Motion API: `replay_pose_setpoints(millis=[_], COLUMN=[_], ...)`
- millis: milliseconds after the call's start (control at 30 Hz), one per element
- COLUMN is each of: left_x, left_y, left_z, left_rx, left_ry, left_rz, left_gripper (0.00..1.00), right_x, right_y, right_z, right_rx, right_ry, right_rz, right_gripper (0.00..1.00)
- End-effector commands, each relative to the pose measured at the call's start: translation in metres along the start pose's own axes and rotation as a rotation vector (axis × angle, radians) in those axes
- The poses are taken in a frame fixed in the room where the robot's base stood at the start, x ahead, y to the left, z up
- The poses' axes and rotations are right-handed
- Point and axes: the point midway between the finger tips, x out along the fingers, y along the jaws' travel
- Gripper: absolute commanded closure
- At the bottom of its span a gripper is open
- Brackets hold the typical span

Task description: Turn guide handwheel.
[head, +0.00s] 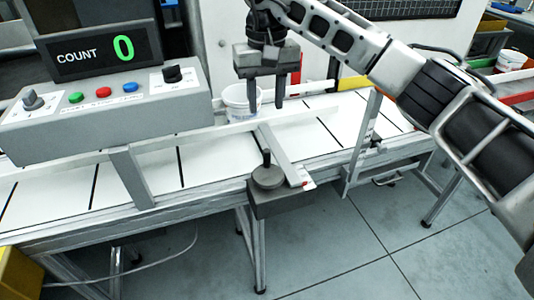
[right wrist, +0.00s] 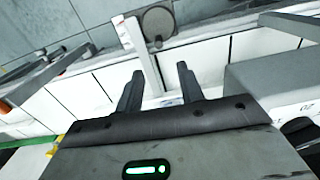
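The guide handwheel (head: 268,177) is a dark grey disc with an upright knob, on a grey block at the near edge of the conveyor. It also shows in the right wrist view (right wrist: 158,22), beyond the fingertips. A pale guide bar (head: 284,158) runs from beside it across the white belt. My right gripper (head: 266,92) points down above the far side of the belt, behind the handwheel and apart from it. Its two fingers are spread with nothing seen between them, also in the right wrist view (right wrist: 159,78). My left gripper is not in view.
A grey control box (head: 105,110) with a display reading 0 stands at the left. A metal frame (head: 362,145) rises right of the guide bar. Floor in front is open.

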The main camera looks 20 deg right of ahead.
Motion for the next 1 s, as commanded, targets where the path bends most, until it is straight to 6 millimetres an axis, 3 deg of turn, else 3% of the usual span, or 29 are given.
replay_pose_setpoints(millis=[167, 700, 1000], left_x=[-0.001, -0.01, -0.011], left_y=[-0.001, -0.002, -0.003], left_z=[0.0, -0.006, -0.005], left_rx=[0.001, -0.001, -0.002], left_ry=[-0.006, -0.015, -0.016], left_rz=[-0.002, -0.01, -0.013], left_gripper=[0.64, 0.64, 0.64], right_x=[0.017, 0.128, 0.155], right_y=[0.004, 0.003, 0.003], right_z=[0.0, 0.001, -0.001], right_rx=[-0.005, -0.004, -0.005], right_ry=[-0.003, -0.003, 0.002], right_rz=[0.015, 0.009, 0.009], right_gripper=[0.62, 0.62, 0.62])
